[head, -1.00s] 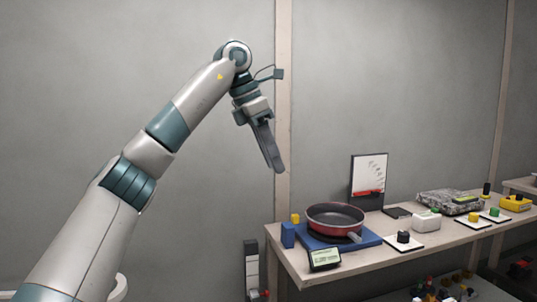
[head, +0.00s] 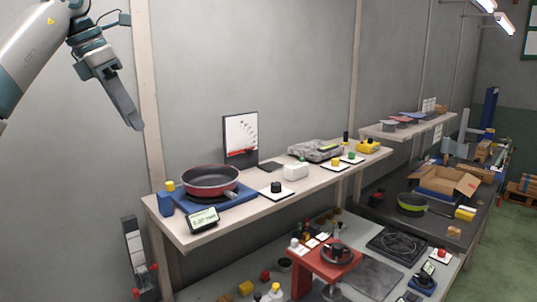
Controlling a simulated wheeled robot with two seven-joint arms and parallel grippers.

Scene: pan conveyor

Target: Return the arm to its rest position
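My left arm comes in at the upper left of the head view. My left gripper (head: 134,122) hangs in the air in front of the grey wall, pointing down and to the right. Its fingers overlap from this side, so I cannot tell whether they are open or shut; nothing shows hanging from the tips. It is above and left of the shelf, apart from everything on it. My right gripper is not in view.
A red pan (head: 209,188) sits on a blue scale (head: 240,196) on the wooden shelf (head: 305,188). A white-faced board (head: 240,138) stands behind it. Below is a lower bench with a red stand (head: 318,266). An open cardboard box (head: 451,182) is at right.

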